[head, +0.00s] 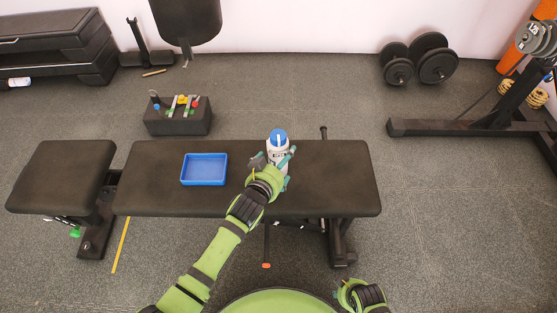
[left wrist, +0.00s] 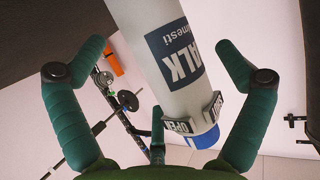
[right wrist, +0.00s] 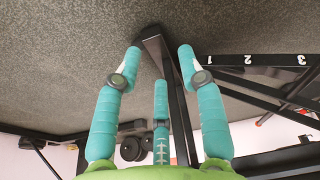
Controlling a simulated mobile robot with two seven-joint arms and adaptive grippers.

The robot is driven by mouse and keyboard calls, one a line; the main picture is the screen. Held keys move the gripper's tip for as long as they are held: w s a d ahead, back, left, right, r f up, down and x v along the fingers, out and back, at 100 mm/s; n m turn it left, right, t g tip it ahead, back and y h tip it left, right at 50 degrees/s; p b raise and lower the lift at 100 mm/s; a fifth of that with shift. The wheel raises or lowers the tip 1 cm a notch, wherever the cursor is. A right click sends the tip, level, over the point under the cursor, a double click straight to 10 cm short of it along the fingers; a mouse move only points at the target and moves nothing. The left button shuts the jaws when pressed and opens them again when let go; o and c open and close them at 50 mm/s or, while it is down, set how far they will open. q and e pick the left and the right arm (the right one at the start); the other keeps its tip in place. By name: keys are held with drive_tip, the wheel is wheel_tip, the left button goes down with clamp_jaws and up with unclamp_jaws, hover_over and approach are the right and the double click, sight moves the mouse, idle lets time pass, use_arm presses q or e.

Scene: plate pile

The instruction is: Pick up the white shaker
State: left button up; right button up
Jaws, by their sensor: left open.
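The white shaker (head: 288,152) with a blue cap stands upright on the black bench pad (head: 330,185). In the left wrist view the shaker (left wrist: 168,45) shows its dark label and lies between the spread fingers. My left gripper (head: 273,168) is at the near side of the shaker, with its fingers around it; the left wrist view shows gaps between the side fingers and the shaker. It is open. My right gripper (right wrist: 160,50) is open and empty, away from the bench at the lower right of the head view.
A blue tray (head: 204,182) lies on the bench left of the shaker. A dark box with colourful items (head: 178,117) stands on the floor behind the bench. Dumbbells (head: 418,60) and a rack (head: 450,126) are at the right. The bench's right end is clear.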

use_arm(q)
drive_tip(key=shift+x, duration=1)
use_arm(e)
drive_tip(key=shift+s+r, duration=0.25)
drive_tip(key=shift+r, duration=0.05)
use_arm(q)
drive_tip(key=shift+c, duration=0.4)
drive_tip(key=c, duration=1.4)
drive_tip(key=shift+o, duration=0.2)
drive_tip(key=shift+r, duration=0.1)
drive_tip(key=shift+r, duration=0.2)
use_arm(e)
drive_tip(key=shift+w+r, duration=0.1)
drive_tip(key=shift+w, duration=0.05)
